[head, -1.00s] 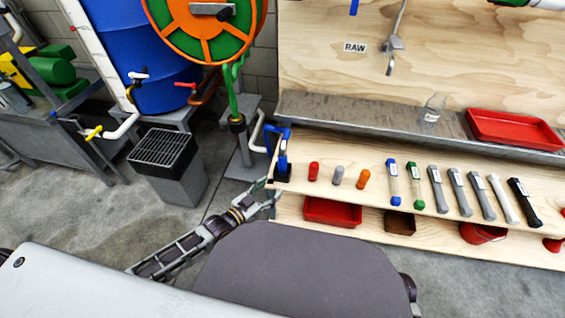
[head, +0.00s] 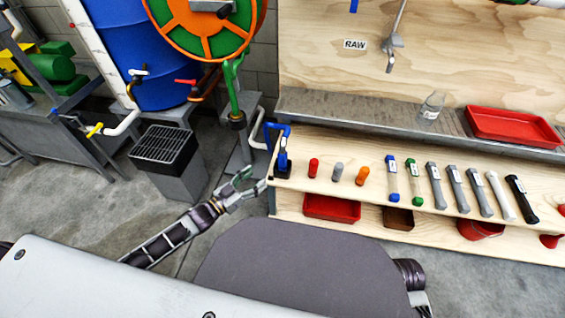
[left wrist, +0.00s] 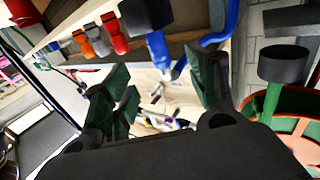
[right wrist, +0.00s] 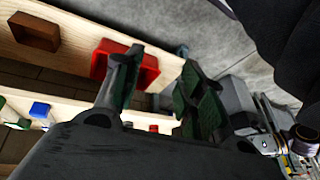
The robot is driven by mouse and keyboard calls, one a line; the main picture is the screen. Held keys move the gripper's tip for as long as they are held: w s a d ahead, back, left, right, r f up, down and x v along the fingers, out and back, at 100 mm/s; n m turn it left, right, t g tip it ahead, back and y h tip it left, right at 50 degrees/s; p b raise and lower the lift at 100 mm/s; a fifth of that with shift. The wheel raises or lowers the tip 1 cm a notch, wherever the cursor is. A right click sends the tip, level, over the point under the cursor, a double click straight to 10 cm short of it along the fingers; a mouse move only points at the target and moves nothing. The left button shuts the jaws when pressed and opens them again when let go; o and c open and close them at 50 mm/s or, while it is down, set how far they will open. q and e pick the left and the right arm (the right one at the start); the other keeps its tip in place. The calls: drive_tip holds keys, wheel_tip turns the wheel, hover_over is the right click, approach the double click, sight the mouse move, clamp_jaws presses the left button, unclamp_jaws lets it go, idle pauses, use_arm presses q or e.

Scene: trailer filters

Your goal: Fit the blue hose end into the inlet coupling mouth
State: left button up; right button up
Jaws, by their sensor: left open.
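The blue hose (head: 283,133) bends over the left end of the wooden shelf, its lower end at a black holder (head: 282,170). In the left wrist view the blue hose (left wrist: 157,48) shows beyond the fingers, beside a black cylinder. My left gripper (head: 256,178) is open and empty, just left of and below the holder, apart from the hose. I cannot identify the inlet coupling mouth for certain. My right gripper (right wrist: 158,75) is open and empty in the right wrist view, facing the red bin below the shelf.
A red bin (head: 332,207) is below. Floor at left is open around a grated grey box (head: 163,150).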

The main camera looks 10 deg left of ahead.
sight(283, 162)
use_arm(q)
drive_tip(key=shift+w, duration=0.1)
idle(0.3)
drive_tip(key=shift+b+x, duration=1.25)
drive_tip(key=shift+x, duration=2.4)
drive_tip(key=shift+w+d, duration=0.4)
use_arm(e)
wheel_tip(283, 162, down, 6)
drive_tip(key=a+t, duration=0.1)
drive_tip(key=shift+a+m+y, duration=0.2)
drive_tip(key=shift+m+y, duration=0.1)
drive_tip(key=shift+y, duration=0.1)
drive_tip(key=shift+w+r, duration=0.15)
drive_tip(key=shift+w, duration=0.1)
use_arm(q)
drive_tip(key=shift+w+d, duration=0.15)
use_arm(e)
drive_tip(key=shift+w, duration=0.1)
